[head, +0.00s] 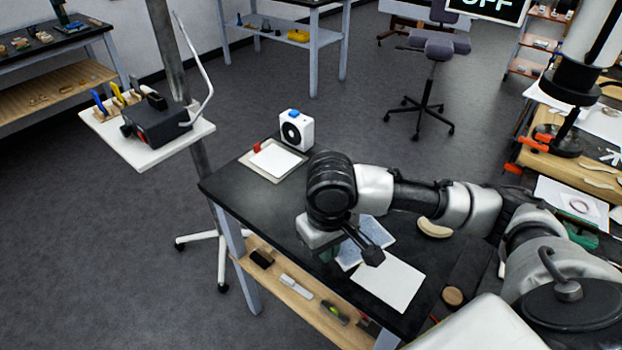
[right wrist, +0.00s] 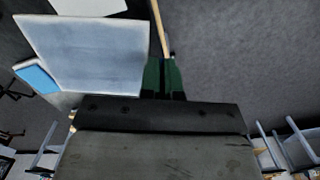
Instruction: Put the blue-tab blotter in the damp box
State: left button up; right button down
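My right gripper (head: 328,254) hangs over the near part of the black bench. In the right wrist view its green fingers (right wrist: 164,78) are close together; whether anything thin is between them is unclear. A pale grey-blue panel (right wrist: 85,55) with a light rim lies beside the fingers there, with a smaller light-blue piece (right wrist: 37,77) behind it. In the head view, a bluish speckled panel (head: 377,229) is partly hidden behind my gripper, and a plain white sheet (head: 390,284) lies nearby. I cannot tell which is the blue-tab blotter or the damp box. My left gripper is out of view.
A tray (head: 247,164) with a white sheet and red tab lies at the bench's far end, beside a white device (head: 297,131) with a blue top. A tan curved piece (head: 434,228) lies right of my gripper. A stand shelf (head: 140,157) is at left.

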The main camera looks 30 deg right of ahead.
aim_at(368, 228)
jog(key=d+n, duration=0.1)
jog(key=d, duration=0.2)
jog(key=d+r+n, duration=0.1)
jog(key=d, duration=0.3)
jog(key=w+d+r+n+p, duration=0.1)
jog(key=d, duration=0.2)
jog(key=shift+d+r, duration=0.15)
jog(key=shift+d, duration=0.2)
jog(key=shift+w+d+n, duration=0.1)
jog(key=shift+w+n, duration=0.2)
jog(key=shift+w, duration=0.05)
jog(key=w+a+f, duration=0.2)
jog(key=w, duration=0.1)
jog(key=w+a+f+p, duration=0.1)
jog(key=w+f, duration=0.1)
jog(key=w, duration=0.1)
jog(key=w+a+f, duration=0.2)
jog(key=w, duration=0.1)
jog(key=shift+w+a+f, duration=0.15)
jog(key=shift+a+f, duration=0.15)
jog(key=shift+w+f, duration=0.1)
jog(key=shift+f, duration=0.05)
jog(key=shift+f+p, duration=0.4)
jog(key=shift+f, duration=1.6)
jog(key=c, duration=1.7)
grip_release()
jog(key=shift+f, duration=0.1)
jog(key=o, duration=0.3)
jog(key=shift+o, duration=0.2)
